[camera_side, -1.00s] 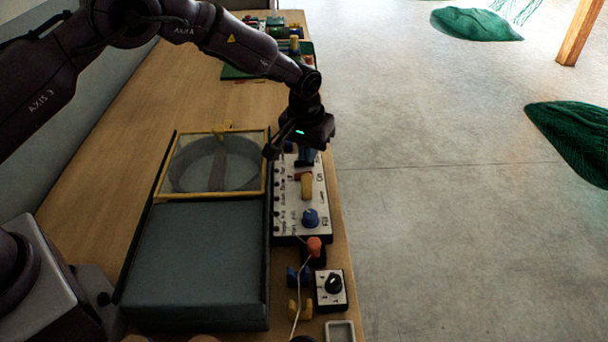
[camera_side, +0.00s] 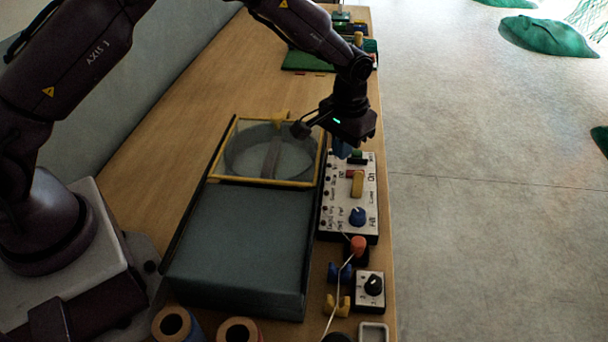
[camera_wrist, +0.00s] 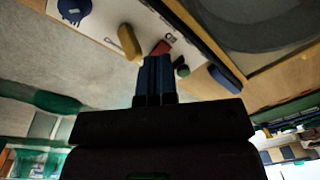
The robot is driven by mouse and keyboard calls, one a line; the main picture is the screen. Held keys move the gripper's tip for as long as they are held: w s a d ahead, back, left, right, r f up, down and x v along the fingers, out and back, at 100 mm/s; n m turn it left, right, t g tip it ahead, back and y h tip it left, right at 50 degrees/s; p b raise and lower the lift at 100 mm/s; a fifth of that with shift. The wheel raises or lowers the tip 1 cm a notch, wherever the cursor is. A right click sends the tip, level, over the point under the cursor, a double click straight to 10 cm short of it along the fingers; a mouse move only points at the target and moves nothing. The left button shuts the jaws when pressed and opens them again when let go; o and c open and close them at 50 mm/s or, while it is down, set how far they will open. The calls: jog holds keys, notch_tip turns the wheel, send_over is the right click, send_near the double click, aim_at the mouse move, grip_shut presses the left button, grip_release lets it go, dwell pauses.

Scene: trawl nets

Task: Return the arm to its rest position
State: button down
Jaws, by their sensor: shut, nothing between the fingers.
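My gripper (camera_side: 342,150) hangs from the arm above the far end of a white control panel (camera_side: 330,222), pointing down. In the wrist view its blue fingers (camera_wrist: 157,80) are together with nothing between them. The panel carries a yellow lever or handle (camera_side: 357,184), a blue knob (camera_side: 357,216), and small red and green parts near the gripper. In the wrist view the yellow handle (camera_wrist: 130,42) and red part (camera_wrist: 160,48) lie just beyond the fingertips. Whether the fingertips touch the panel cannot be told.
A grey box with a yellow-framed clear window (camera_side: 265,182) stands left of the panel. An orange-topped part (camera_side: 358,245), a small dial box (camera_side: 370,290) and spools (camera_side: 174,324) sit nearer. Green nets (camera_side: 548,36) lie on the floor at right.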

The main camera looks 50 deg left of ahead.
jog(key=s+a+r+t, duration=0.2)
jog(key=s+a+r, duration=0.1)
jog(key=s+r, duration=0.9)
jog(key=s+a+r+m+t, duration=0.1)
jog(key=s+a+r+t, duration=0.2)
jog(key=s+r, duration=0.9)
jog(key=s, duration=0.5)
jog(key=shift+a+h, duration=0.15)
jog(key=shift+h, duration=0.15)
